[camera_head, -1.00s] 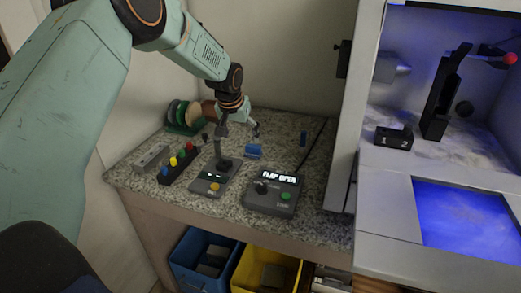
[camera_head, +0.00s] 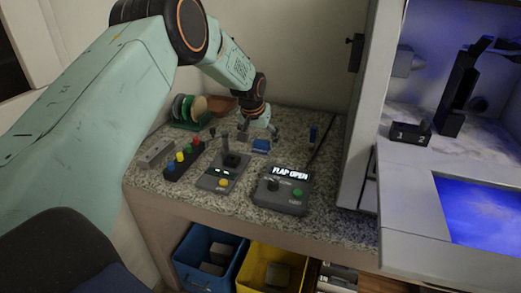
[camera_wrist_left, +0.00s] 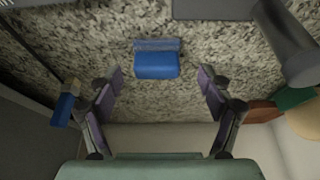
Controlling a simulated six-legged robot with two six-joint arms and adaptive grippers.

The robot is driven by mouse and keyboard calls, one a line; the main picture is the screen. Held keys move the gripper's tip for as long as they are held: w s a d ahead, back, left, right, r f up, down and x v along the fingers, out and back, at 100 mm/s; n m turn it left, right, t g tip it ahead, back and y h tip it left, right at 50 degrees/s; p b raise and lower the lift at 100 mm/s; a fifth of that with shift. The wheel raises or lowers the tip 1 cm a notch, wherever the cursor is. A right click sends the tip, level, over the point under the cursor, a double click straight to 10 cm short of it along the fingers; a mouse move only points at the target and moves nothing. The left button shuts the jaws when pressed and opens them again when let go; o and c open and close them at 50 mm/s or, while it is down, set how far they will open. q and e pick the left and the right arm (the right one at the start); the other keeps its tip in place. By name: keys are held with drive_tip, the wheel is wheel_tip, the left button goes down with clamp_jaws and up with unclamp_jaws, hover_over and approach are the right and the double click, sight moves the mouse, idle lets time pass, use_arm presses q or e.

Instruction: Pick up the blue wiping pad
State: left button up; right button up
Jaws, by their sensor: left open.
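The blue wiping pad (camera_head: 261,146) lies on the speckled counter behind the control boxes. In the left wrist view the pad (camera_wrist_left: 157,65) shows as a blue block with a flatter, duller blue strip along its upper edge. My left gripper (camera_head: 259,132) is open just behind and above the pad in the head view. In the left wrist view its two fingers (camera_wrist_left: 160,80) are spread wide on either side, with the pad between and slightly beyond the tips, touching neither. My right gripper is not in view.
A joystick box (camera_head: 222,175) and a box reading "FLAP OPEN" (camera_head: 283,190) stand in front of the pad. A small blue upright item (camera_head: 312,134) is to its right. A rack of discs (camera_head: 189,112) stands back left. A cabinet (camera_head: 365,120) bounds the right.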

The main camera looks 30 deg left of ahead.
sight(262, 141)
use_arm(q)
drive_tip(key=shift+w+d+f, duration=0.2)
drive_tip(key=shift+w+f, duration=0.4)
drive_tip(key=shift+f, duration=0.35)
drive_tip(key=shift+s+a, duration=0.15)
drive_tip(key=shift+a, duration=0.05)
drive_tip(key=shift+c, duration=0.7)
drive_tip(key=shift+d, duration=0.15)
drive_tip(key=c, duration=1.2)
wheel_tip(262, 141, up, 10)
drive_tip(key=shift+r+p, duration=0.1)
drive_tip(key=shift+p, duration=0.85)
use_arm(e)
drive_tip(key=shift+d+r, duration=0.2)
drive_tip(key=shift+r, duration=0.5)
